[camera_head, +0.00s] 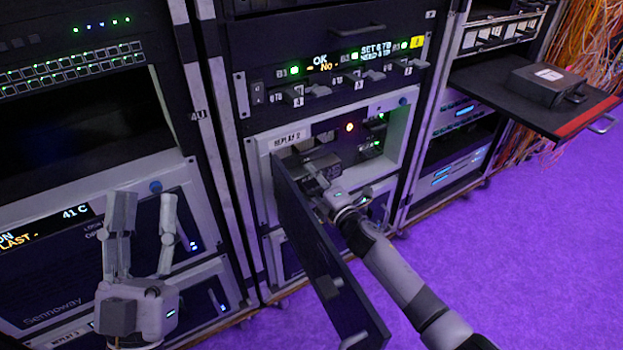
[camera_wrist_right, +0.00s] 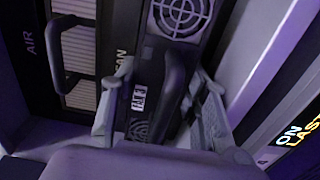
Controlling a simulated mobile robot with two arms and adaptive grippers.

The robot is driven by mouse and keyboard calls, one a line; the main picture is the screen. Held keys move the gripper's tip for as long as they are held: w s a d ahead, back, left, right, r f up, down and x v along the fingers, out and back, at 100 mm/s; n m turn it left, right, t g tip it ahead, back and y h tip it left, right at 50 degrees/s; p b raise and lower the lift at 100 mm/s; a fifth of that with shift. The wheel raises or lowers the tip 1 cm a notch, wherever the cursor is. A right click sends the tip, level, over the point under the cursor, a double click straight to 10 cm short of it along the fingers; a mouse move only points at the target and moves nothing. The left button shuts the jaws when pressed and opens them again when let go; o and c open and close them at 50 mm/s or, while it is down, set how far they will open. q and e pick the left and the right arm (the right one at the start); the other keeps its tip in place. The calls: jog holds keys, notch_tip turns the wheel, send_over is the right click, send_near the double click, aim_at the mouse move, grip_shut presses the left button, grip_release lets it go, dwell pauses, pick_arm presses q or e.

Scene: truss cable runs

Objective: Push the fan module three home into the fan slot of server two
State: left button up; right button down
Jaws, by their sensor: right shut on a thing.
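My right gripper (camera_head: 318,181) is at the open front of the server labelled REPLAY 2 (camera_head: 262,180). It is shut on the dark handle (camera_wrist_right: 173,95) of the fan module (camera_head: 322,158), with one finger on each side in the wrist view (camera_wrist_right: 160,98). The module's face has a small white label (camera_wrist_right: 138,97), whose text I cannot read surely, and round grilles. A FAN marking (camera_wrist_right: 121,65) is beside it. How deep the module sits in the slot is hard to tell. My left gripper (camera_head: 143,208) is open and empty in front of the left rack.
The server's dark door (camera_head: 322,250) hangs open, just left of my right arm. A handled AIR panel (camera_wrist_right: 75,60) is beside the fan bay. At right, a pulled-out shelf (camera_head: 490,88) carries a black box (camera_head: 545,82).

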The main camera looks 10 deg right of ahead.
pick_arm(q)
jog(key=shift+w+d+f, duration=0.1)
pick_arm(e)
jog(key=shift+r, duration=0.15)
dwell(0.3)
jog(key=shift+w, duration=0.15)
jog(key=shift+w+a, duration=0.1)
jog(key=c, duration=1.2)
grip_release()
jog(key=shift+c, duration=0.2)
jog(key=o, duration=0.4)
pick_arm(q)
jog(key=shift+s+r+t+h, duration=0.3)
jog(key=shift+s+r, duration=0.2)
jog(key=shift+r, duration=0.1)
jog(key=shift+f, duration=0.1)
pick_arm(e)
jog(key=shift+f, duration=0.2)
